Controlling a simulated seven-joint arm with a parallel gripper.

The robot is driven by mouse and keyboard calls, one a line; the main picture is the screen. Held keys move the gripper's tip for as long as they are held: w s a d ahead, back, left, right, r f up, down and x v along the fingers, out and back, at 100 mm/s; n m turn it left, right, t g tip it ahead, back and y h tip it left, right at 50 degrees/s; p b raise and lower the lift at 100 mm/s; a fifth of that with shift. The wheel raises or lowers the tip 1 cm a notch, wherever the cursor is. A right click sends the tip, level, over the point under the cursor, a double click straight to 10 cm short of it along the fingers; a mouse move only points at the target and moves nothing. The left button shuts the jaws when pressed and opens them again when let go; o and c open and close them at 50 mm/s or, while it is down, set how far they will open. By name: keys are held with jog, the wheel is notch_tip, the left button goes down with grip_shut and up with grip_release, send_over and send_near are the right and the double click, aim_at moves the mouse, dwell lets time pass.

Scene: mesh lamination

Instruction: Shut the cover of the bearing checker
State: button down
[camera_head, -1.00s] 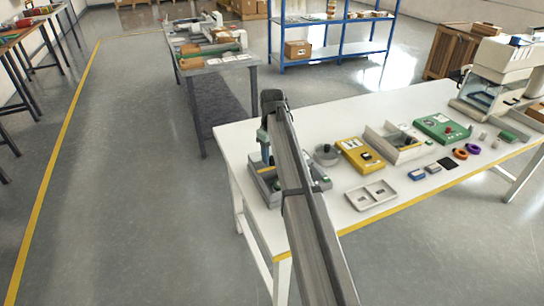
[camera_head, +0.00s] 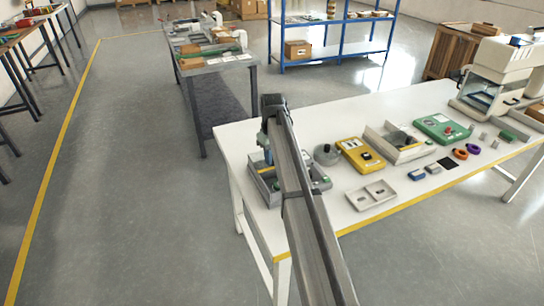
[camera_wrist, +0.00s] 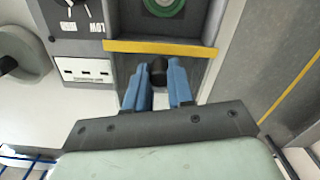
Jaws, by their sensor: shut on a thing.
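The bearing checker (camera_head: 262,188) is a grey box at the near left end of the white table, partly hidden by my arm. In the wrist view its panel (camera_wrist: 75,42) has dials and white labels. A yellow strip (camera_wrist: 130,46) crosses the checker, seemingly the edge of its cover. A green ring (camera_wrist: 163,8) shows uncovered beyond the strip. My gripper (camera_wrist: 159,68) has its blue fingers either side of a dark knob (camera_wrist: 158,75) just below the strip, and is shut on it.
Right of the checker stand a round grey object (camera_head: 327,155), a yellow box (camera_head: 350,150), an open white box (camera_head: 372,138) and a green box (camera_head: 432,122). A two-part tray (camera_head: 358,202) lies in front. The floor left of the table is clear.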

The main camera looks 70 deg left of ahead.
dwell(0.4)
jog(key=d, duration=1)
jog(key=shift+d, duration=0.35)
jog(key=c, duration=1.3)
grip_release()
jog(key=shift+d, duration=0.1)
jog(key=o, duration=0.3)
notch_tip(320, 180, up, 14)
jog(key=shift+f, duration=0.1)
